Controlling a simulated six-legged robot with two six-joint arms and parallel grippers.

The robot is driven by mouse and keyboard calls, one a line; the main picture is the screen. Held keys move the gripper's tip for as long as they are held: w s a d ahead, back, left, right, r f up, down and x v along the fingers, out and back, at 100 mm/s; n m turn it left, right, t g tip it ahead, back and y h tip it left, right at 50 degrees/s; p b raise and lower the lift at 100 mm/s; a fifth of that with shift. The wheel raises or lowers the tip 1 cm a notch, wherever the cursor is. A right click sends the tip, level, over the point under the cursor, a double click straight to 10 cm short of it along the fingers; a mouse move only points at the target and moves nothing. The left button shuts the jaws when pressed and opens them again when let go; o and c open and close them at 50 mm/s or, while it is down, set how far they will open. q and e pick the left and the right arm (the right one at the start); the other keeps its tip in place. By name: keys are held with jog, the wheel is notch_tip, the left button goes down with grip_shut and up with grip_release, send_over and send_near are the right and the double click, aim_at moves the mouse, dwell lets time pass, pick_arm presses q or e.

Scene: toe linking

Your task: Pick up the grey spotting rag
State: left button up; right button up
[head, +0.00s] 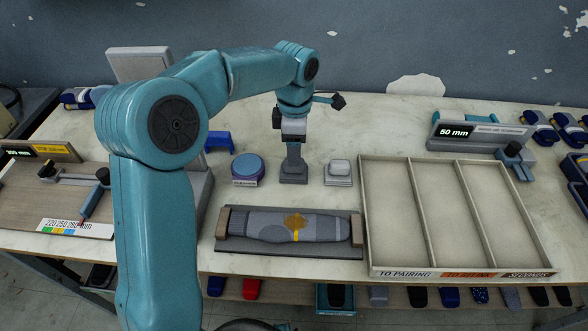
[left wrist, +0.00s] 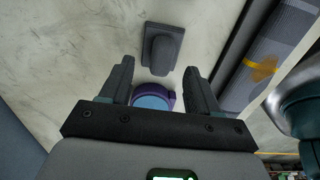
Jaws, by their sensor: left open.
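The likely grey spotting rag (head: 339,167) is a small pale grey pad on a darker grey base, behind the sock board and just right of my left gripper (head: 293,170). In the left wrist view, a grey lump on a flat base (left wrist: 163,45), apparently the same thing, lies ahead of the fingertips. My left gripper (left wrist: 158,72) is open and empty, pointing down, with its fingers apart from the pad. In the head view one finger hides the other. My right gripper is not in view.
A round blue-purple pad (head: 247,168) stands left of my gripper. A grey sock with an orange patch (head: 295,226) lies on a dark board (head: 285,250) in front. A three-compartment tray (head: 365,215) stands to the right. Bare tabletop (head: 385,118) lies behind.

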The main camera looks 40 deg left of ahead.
pick_arm(q)
jog(key=f, duration=0.5)
jog(key=shift+s, duration=0.2)
jog(key=shift+c, duration=0.3)
jog(key=c, duration=1)
jog(key=shift+r, duration=0.15)
notch_tip(320, 180, up, 20)
jog(key=p, duration=0.3)
